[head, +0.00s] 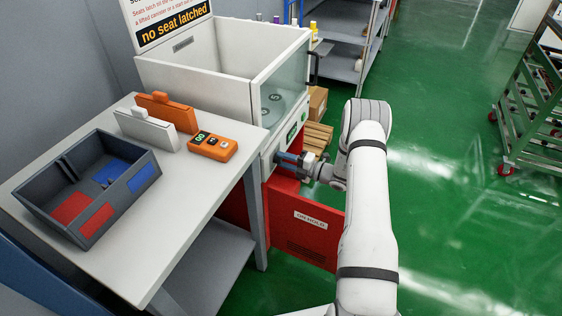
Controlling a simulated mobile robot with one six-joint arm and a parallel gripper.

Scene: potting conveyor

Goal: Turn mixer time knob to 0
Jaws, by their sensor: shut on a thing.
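The mixer is a white open-topped box (195,72) with a clear front window, at the upper middle of the head view. Its narrow front panel, with a small green display (292,135), is below the window. My gripper (284,159) reaches in from the right and is shut at the lower part of this panel, on the mixer time knob. The fingers cover the knob, so its pointer and setting cannot be read. The display digits are too small to read.
Left of the mixer is a white table (140,262) with a dark divided tray (38,205), an orange device (213,148), and white and orange upright holders. A red panel (318,232) is below my gripper.

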